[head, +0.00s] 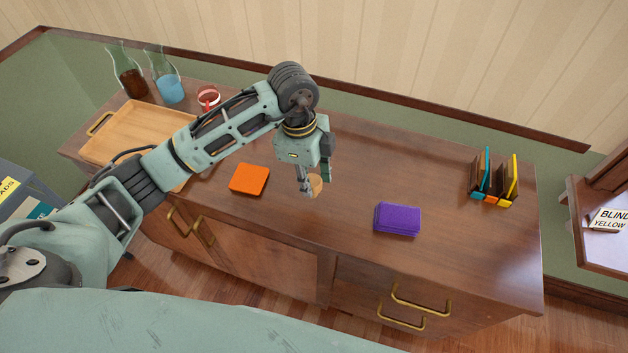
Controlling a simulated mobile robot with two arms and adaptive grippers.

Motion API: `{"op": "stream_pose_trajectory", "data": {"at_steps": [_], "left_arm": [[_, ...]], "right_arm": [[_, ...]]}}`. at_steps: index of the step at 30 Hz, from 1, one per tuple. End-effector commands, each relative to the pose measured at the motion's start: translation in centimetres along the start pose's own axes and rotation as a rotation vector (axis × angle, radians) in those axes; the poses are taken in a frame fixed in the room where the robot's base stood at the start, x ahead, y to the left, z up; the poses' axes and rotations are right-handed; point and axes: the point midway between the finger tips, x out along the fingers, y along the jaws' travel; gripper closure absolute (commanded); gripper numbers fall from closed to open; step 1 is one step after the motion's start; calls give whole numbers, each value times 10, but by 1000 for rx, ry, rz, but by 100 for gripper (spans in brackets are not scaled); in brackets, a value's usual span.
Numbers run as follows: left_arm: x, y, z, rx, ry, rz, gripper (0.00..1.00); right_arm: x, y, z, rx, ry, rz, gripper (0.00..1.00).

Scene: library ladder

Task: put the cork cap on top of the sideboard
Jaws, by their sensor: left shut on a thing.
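The cork cap (316,184) is a small tan round piece at the tips of my left gripper (312,188). The gripper points down and is shut on it, over the middle of the sideboard (440,260). The sideboard is brown wood with a glossy top and brass handles. I cannot tell whether the cap touches the top or is just above it. One finger partly hides the cap. My right gripper is not in view.
An orange square (249,179) lies left of the gripper, and a purple stack (397,219) lies to the right. A wooden tray (135,118), two glass carafes (168,88) and a red mug (208,97) stand at left. A book rack (493,183) stands at right.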

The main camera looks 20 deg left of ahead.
Motion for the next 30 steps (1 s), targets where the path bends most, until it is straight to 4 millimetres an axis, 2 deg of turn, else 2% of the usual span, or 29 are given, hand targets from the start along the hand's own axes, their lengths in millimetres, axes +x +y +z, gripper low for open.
{"op": "stream_pose_trajectory", "data": {"at_steps": [3, 7, 17, 29, 30], "left_arm": [[8, -17, 3, -3, 1, 1, 86], [14, -25, 5, 0, 0, -1, 86], [51, -26, 10, 0, 0, 1, 86], [58, -26, 11, 0, 1, -1, 86], [57, -26, 11, 0, 1, -1, 68]], "right_arm": [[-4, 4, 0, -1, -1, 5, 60], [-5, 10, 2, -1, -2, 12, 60], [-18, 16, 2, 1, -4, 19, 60], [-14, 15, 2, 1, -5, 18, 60], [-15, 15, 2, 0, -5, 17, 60]]}}
